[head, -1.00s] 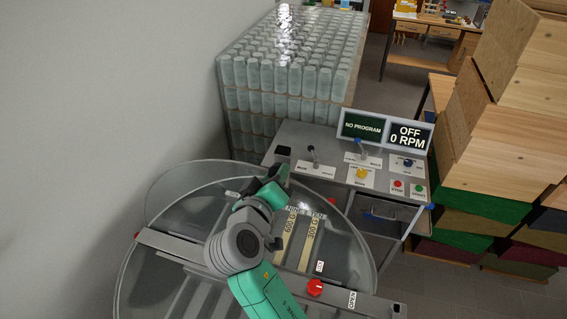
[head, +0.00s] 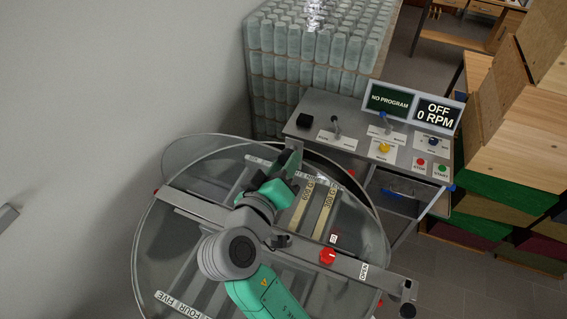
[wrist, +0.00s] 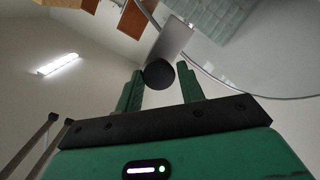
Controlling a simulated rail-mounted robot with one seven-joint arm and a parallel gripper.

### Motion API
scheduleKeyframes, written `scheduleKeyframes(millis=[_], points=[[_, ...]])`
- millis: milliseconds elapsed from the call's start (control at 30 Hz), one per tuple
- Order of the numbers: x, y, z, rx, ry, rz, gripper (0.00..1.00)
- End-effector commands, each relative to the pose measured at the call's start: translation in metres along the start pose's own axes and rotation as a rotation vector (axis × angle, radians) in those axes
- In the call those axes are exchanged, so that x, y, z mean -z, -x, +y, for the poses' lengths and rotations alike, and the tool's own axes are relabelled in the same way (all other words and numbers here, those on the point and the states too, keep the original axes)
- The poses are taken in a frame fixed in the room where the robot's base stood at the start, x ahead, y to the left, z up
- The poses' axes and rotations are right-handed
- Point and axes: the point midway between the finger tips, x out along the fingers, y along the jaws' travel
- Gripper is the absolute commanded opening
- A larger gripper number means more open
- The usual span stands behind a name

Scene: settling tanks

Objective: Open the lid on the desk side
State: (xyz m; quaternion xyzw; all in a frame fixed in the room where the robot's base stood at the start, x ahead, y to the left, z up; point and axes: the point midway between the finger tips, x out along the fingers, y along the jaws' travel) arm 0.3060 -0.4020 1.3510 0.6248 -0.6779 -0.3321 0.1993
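The round tank has a clear lid (head: 352,214) with a thin rim on the desk side of its grey crossbeam (head: 215,206). My gripper (head: 288,172) is over the far part of this lid, near an upright grey plate. In the wrist view, a black ball knob (wrist: 158,73) on a grey metal bracket (wrist: 172,40) sits at the fingertips of my gripper (wrist: 161,78). The two green fingers are apart, with a gap on the right of the knob; the left finger is close to it. The clear rim also shows in the wrist view. I cannot tell the lid's exact tilt.
The control desk (head: 315,105) stands behind the tank, with a display reading OFF, 0 RPM. A red knob (head: 327,256) sits on the crossbeam. A stack of clear jars (head: 315,55) is behind the desk, wooden crates (head: 525,130) at right. A wall borders the left.

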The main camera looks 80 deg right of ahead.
Motion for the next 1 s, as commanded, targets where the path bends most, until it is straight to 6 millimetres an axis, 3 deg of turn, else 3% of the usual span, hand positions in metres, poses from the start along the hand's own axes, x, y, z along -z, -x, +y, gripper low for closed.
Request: scheduleKeyframes(millis=[33, 100, 367, 733, 1000], points=[[-0.002, 0.000, -0.002, 0.003, 0.003, -0.002, 0.47], [-0.001, 0.000, -0.002, 0.002, 0.003, -0.001, 0.57], [-0.001, 0.001, -0.001, 0.001, 0.001, 0.001, 0.57], [-0.001, 0.065, -0.003, 0.003, 0.001, 0.002, 0.57], [-0.001, 0.078, -0.001, 0.001, 0.002, -0.001, 0.57]])
